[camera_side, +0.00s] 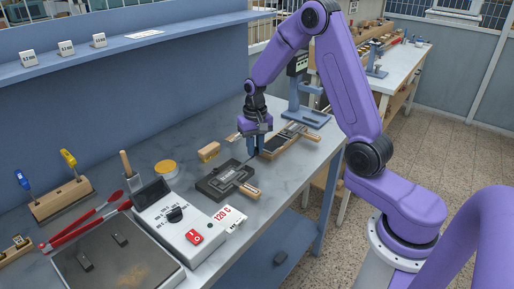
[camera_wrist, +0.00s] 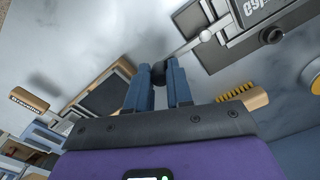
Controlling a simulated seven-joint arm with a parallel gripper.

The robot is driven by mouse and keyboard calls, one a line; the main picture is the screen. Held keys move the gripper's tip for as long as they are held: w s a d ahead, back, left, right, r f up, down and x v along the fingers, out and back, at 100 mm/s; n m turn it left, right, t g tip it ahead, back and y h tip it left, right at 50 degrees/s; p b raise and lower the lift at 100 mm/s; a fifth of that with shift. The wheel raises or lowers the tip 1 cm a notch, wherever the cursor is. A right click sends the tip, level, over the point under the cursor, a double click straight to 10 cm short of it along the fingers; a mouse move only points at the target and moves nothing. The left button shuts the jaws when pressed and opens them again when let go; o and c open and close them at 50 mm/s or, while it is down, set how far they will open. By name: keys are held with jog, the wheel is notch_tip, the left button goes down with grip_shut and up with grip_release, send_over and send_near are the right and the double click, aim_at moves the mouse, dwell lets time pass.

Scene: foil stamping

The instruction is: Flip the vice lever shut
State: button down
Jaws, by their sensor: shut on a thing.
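The vice (camera_side: 222,181) is a dark, low block on the bench in the side view. In the wrist view part of the vice (camera_wrist: 218,52) shows at the top right, with metal type letters in its bed. Its lever (camera_wrist: 186,48) is a thin metal rod that runs from a pivot on the vice out to a dark round knob (camera_wrist: 158,68). My gripper (camera_wrist: 158,78) has its two blue fingers closed on the knob, at the lever's outer end. In the side view my gripper (camera_side: 255,152) points down just behind the vice; the lever is too small to make out there.
A wood-framed dark tray (camera_wrist: 104,96) lies on the other side. A control box (camera_side: 178,218), a hot plate (camera_side: 118,262) and red-handled tongs (camera_side: 85,222) fill the front left of the bench.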

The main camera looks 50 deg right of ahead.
jog(key=shift+w, duration=0.15)
jog(key=c, duration=1)
grip_release()
jog(key=shift+r, duration=0.1)
notch_tip(320, 180, up, 17)
jog(key=shift+d+r, duration=0.1)
jog(key=shift+r, duration=0.05)
